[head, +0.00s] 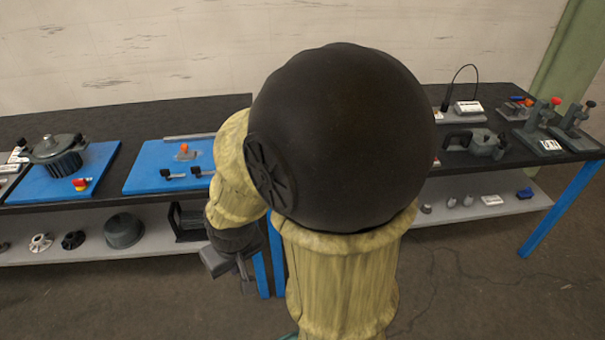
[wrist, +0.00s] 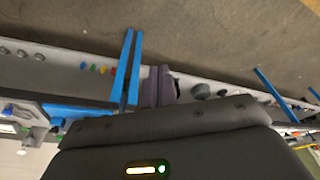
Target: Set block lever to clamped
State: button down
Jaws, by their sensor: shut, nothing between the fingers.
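I cannot tell for sure which part is the block lever. A blue board (head: 145,180) on the left bench carries a small grey block with an orange top (head: 184,152) and two small black-handled pieces (head: 172,174). On the right bench stand two upright lever clamps, one with a red tip (head: 543,112) and one beside it (head: 575,118). My gripper (head: 243,278) hangs in front of the left bench, below its top, away from all of these. It is shut and holds nothing. My dark arm joint hides the middle of the benches.
Another blue board (head: 62,175) holds a dark round housing (head: 56,155) and a red-and-yellow switch (head: 81,184). The lower shelf bears a dark drum (head: 123,230) and a black bracket (head: 187,222). Blue legs (head: 556,217) support the right bench. The floor in front is open.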

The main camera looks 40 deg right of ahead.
jog(key=w+d+f+t+h+b, duration=0.1)
jog(key=w+d+f+t+b, duration=0.35)
jog(key=w+d, duration=0.55)
jog(key=w+d+f+t+h+b, duration=0.1)
jog(key=w+d+f+t+b, duration=0.25)
jog(key=w+d+f, duration=0.4)
jog(key=w+d+f+m+t+b, duration=0.1)
jog(key=w+d+f+t+b, duration=0.1)
jog(key=d, duration=0.4)
jog(key=w+d+f+t+b, duration=0.1)
jog(key=w+d+t+b, duration=0.1)
jog(key=d, duration=0.3)
jog(key=s+d+f+t+h+b, duration=0.1)
jog(key=s+d+f+t+b, duration=0.3)
jog(key=s+d, duration=0.3)
jog(key=d+t, duration=0.1)
jog(key=d, duration=0.2)
jog(key=shift+d+f+m, duration=0.15)
jog(key=shift+f+m, duration=0.05)
jog(key=shift+m, duration=0.2)
jog(key=shift+w, duration=0.15)
jog(key=p+x, duration=0.1)
jog(key=x, duration=1.3)
jog(key=shift+r, duration=0.2)
